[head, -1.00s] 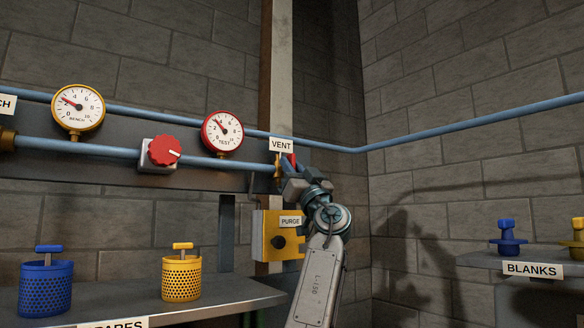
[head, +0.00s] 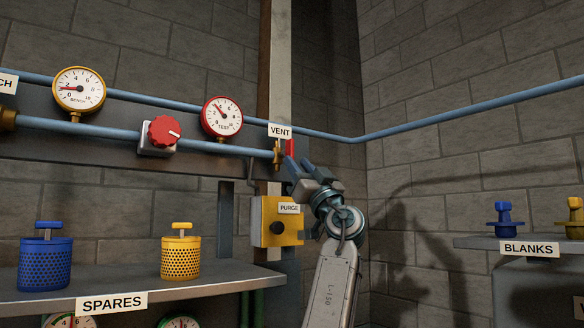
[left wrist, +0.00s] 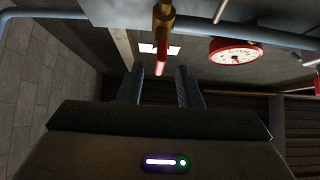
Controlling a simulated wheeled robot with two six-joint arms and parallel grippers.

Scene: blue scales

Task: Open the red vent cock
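The red vent cock handle (head: 290,147) shows at the right end of the blue pipe, beside its brass body (head: 277,153) and under the VENT label (head: 280,132). In the left wrist view the red handle (left wrist: 161,62) extends from the brass fitting (left wrist: 163,18) toward the gap between my fingers. My left gripper (head: 294,168) is just below and right of the handle in the head view. In the left wrist view its two fingers (left wrist: 160,84) are apart with nothing held between them. My right gripper is in neither view.
A red TEST gauge (head: 222,116), a red knob (head: 164,132) and a yellow BENCH gauge (head: 78,88) line the pipe. A yellow PURGE box (head: 280,222) is below the cock. The SPARES shelf (head: 215,287) holds blue and yellow perforated canisters.

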